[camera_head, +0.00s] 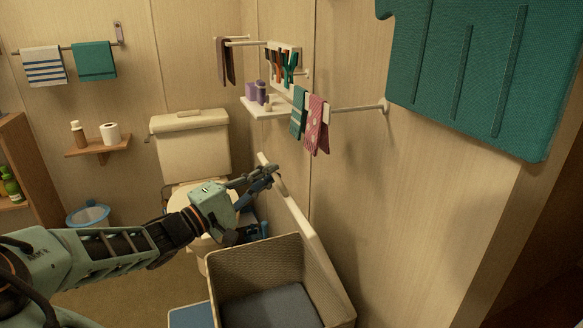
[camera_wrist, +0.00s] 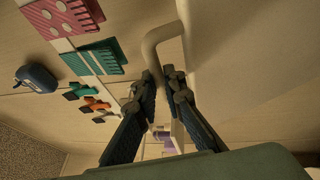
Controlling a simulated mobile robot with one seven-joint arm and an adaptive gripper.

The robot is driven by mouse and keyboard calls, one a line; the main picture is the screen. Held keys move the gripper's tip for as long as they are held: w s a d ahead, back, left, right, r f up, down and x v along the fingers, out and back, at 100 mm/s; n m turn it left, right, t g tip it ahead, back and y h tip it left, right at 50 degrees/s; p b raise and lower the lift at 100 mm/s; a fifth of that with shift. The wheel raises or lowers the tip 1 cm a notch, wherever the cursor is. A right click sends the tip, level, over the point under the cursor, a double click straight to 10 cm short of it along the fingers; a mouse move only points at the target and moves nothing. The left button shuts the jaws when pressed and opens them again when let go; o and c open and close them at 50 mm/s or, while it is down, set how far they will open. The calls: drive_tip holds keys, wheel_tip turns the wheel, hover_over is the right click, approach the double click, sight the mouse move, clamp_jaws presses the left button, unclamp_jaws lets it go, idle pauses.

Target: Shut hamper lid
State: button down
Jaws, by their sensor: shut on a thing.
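The hamper (camera_head: 262,258) stands at the bottom middle of the head view, with its box open and a dark grey bottom or content (camera_head: 270,308) inside. Its lid (camera_head: 303,228) is raised, seen nearly edge-on along the right wall. My gripper (camera_head: 272,174) is at the far upper end of the lid. In the wrist view my gripper (camera_wrist: 162,84) has its two dark fingers closed on a pale curved handle (camera_wrist: 158,38) that joins the pale lid panel (camera_wrist: 232,50). The exact finger contact is small and partly hidden.
A toilet (camera_head: 190,140) stands behind my arm. A small shelf (camera_head: 265,108) and towel bar (camera_head: 355,108) with towels (camera_head: 317,125) are on the right wall above the lid. A large teal mat or towel (camera_head: 470,75) hangs nearer. A bin (camera_head: 88,215) stands left.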

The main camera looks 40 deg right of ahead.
drive_tip(key=shift+n+h, duration=0.4)
drive_tip(key=shift+h, duration=0.2)
drive_tip(key=a, duration=0.1)
drive_tip(key=w+a+f, duration=0.1)
drive_tip(key=a, duration=0.1)
drive_tip(key=a+f, duration=0.1)
drive_tip(key=shift+w+a+f+b, duration=0.2)
drive_tip(key=shift+f+b, duration=0.05)
drive_tip(key=shift+b, duration=0.1)
drive_tip(key=c, duration=2.3)
unclamp_jaws()
drive_tip(key=v, duration=1.2)
drive_tip(key=shift+s, duration=0.1)
